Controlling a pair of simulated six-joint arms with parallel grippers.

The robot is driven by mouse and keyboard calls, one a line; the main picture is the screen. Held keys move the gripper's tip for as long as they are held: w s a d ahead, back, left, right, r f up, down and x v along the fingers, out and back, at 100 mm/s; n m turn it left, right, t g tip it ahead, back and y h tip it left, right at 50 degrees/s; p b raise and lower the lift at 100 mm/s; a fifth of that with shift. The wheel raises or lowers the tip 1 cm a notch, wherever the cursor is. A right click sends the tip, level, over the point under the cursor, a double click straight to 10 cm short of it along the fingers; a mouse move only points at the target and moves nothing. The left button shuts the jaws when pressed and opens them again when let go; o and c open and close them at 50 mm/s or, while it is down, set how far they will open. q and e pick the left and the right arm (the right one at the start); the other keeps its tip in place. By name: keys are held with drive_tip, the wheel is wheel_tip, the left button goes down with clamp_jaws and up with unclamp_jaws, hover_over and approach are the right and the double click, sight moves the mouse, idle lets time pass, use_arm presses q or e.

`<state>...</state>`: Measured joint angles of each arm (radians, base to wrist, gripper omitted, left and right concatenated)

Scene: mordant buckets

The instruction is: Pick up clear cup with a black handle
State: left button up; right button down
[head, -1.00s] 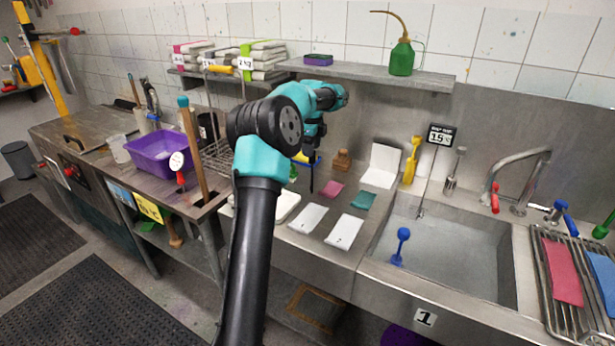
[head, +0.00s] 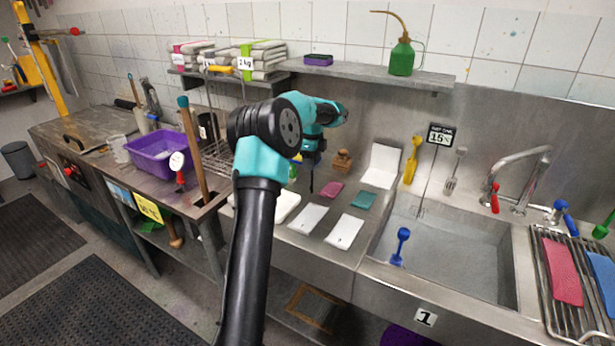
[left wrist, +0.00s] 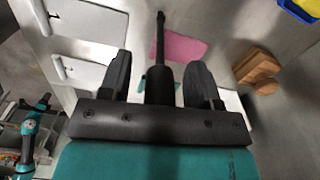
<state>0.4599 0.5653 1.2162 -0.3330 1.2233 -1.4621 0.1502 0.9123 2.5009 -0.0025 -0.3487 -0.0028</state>
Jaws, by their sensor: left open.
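A clear, whitish cup (head: 118,148) stands on the left bench, just left of the purple basin; a black handle cannot be made out on it. My left gripper (head: 311,184) hangs above the steel counter in the middle, well to the right of that cup. In the left wrist view its two dark fingers (left wrist: 160,68) are apart. A thin dark rod (left wrist: 160,40) shows between them, and I cannot tell whether it is part of the gripper. The cup does not show in the left wrist view. My right gripper is not in view.
A purple basin (head: 160,152) and an upright wooden-handled tool (head: 192,150) stand between the cup and my arm. A wall shelf (head: 370,72) runs above the counter. White cards (head: 307,218) and a pink card (head: 331,190) lie below my gripper. The sink (head: 450,250) is at right.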

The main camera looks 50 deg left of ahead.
use_arm(q)
clamp_jaws()
idle(0.3)
drive_tip(key=shift+r, duration=0.1)
drive_tip(key=shift+r, duration=1.55)
drive_tip(key=shift+s+d+r, duration=0.1)
drive_tip(key=shift+d+r, duration=0.05)
drive_tip(key=shift+r, duration=0.05)
drive_tip(key=s+d+r, duration=0.1)
drive_tip(key=s+d, duration=0.9)
drive_tip(key=d, duration=0.1)
drive_tip(key=shift+s+d+r, duration=0.15)
drive_tip(key=shift+s+d, duration=0.05)
drive_tip(key=shift+d, duration=0.2)
